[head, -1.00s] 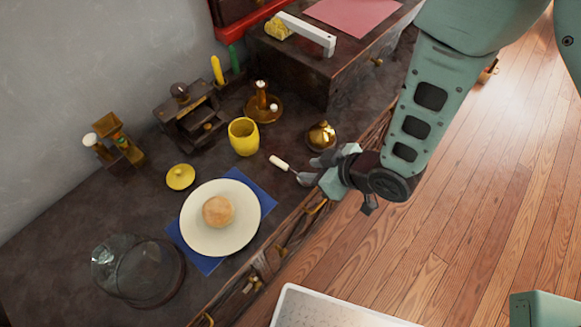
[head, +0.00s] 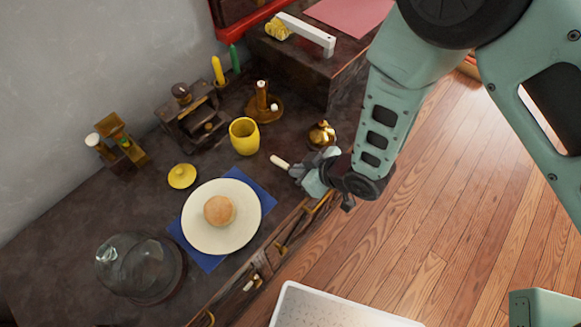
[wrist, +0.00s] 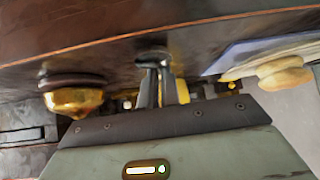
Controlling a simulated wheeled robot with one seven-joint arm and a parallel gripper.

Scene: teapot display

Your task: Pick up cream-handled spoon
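The cream-handled spoon (head: 280,162) lies on the dark tabletop, right of the yellow cup. Its cream handle shows in the head view, pointing up and left; its metal end is hidden by my gripper. My gripper (head: 297,171) is low over that hidden end, at the table's front edge. In the wrist view, my gripper's fingers (wrist: 160,85) look close together, with a dark shiny shape at their tips that I cannot make out. I cannot tell whether they are shut on the spoon.
A brass-coloured lidded pot (head: 322,135) stands close behind my gripper and shows in the wrist view (wrist: 74,100). A yellow cup (head: 244,136) is to the left. A white plate (head: 190,232) with a bun (head: 219,210) lies on a blue napkin. A glass dome (head: 135,265) stands further left.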

